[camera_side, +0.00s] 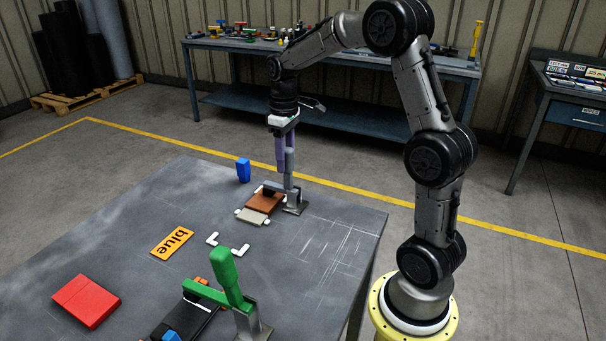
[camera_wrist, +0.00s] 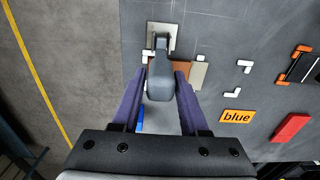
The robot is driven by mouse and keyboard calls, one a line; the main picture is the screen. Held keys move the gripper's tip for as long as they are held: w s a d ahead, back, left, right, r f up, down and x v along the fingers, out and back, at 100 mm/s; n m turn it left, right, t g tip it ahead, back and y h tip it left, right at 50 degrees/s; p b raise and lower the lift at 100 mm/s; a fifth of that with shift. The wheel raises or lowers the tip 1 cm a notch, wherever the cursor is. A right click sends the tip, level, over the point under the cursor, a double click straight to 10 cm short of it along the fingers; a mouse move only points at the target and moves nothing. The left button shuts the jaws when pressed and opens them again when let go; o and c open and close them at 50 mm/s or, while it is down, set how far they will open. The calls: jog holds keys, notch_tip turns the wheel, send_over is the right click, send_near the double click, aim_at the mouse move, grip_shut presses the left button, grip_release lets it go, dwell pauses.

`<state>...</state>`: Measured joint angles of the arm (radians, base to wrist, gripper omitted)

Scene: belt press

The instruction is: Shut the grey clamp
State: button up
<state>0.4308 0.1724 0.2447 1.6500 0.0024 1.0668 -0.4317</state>
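The grey clamp (camera_side: 295,205) stands on a metal base near the far edge of the table. Its grey handle (camera_side: 289,163) points up, and its dark bar reaches left over a brown block (camera_side: 263,202). My gripper (camera_side: 284,168) points down at the handle with its purple fingers. In the wrist view, the handle (camera_wrist: 160,82) lies between the two fingers, which are apart on either side. I cannot tell whether either finger touches it. The clamp's base (camera_wrist: 161,37) shows beyond the handle.
A green-handled clamp (camera_side: 231,280) stands at the front. A blue block (camera_side: 243,170), a red block (camera_side: 86,301) and an orange "blue" label (camera_side: 172,243) are on the table. White corner marks (camera_side: 240,250) lie between. The table's right side is clear.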

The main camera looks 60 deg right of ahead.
jog(key=shift+o, duration=0.9)
jog(key=shift+s, duration=0.1)
jog(key=shift+r, duration=0.1)
jog(key=shift+r, duration=3.4)
jog(key=shift+a, duration=0.1)
